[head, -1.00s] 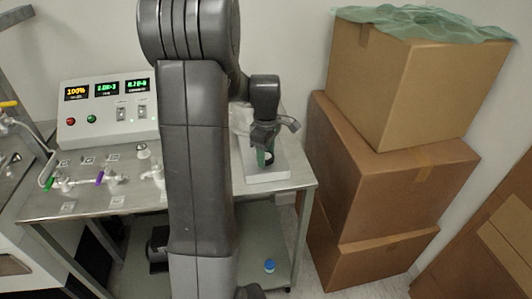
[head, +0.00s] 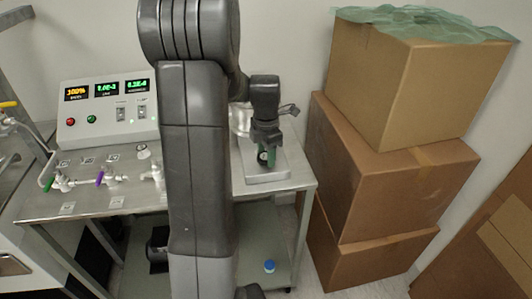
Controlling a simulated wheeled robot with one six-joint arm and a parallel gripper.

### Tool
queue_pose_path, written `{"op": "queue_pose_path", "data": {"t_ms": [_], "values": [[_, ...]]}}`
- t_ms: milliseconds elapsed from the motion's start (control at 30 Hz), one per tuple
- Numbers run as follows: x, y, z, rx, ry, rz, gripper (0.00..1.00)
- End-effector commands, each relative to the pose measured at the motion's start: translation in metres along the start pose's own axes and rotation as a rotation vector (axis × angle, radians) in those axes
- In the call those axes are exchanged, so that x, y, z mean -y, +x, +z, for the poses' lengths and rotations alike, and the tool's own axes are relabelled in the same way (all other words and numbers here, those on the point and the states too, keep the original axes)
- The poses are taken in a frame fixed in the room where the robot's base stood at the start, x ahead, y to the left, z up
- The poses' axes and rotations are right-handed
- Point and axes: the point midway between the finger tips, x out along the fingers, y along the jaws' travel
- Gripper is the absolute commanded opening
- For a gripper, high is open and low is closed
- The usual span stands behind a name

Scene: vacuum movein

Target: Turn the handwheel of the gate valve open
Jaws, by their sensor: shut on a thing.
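My gripper (head: 266,152) points down over the right end of the metal bench. The valve stands on a pale grey base plate (head: 268,178). The valve body behind the gripper is largely hidden.
A control panel (head: 108,112) with lit displays stands at the bench's back left. Small valves with green and purple handles (head: 102,177) stand before it. Stacked cardboard boxes (head: 395,175) rise close to the right. A blue-capped item (head: 269,266) sits on the lower shelf.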

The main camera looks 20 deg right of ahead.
Motion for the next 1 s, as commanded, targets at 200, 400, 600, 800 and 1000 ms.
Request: {"op": "queue_pose_path", "data": {"t_ms": [200,400,600,800,1000], "values": [[-0.0014,-0.0016,0.0006,0.003,-0.151,0.004,0.26],[-0.0015,-0.0016,0.0006,0.003,-0.242,0.003,0.26],[-0.0016,-0.0016,0.0006,0.003,-0.288,0.003,0.26],[-0.0016,-0.0016,0.0006,0.004,-0.300,0.003,0.26],[-0.0016,-0.0017,0.0007,0.004,-0.301,0.003,0.26]]}}
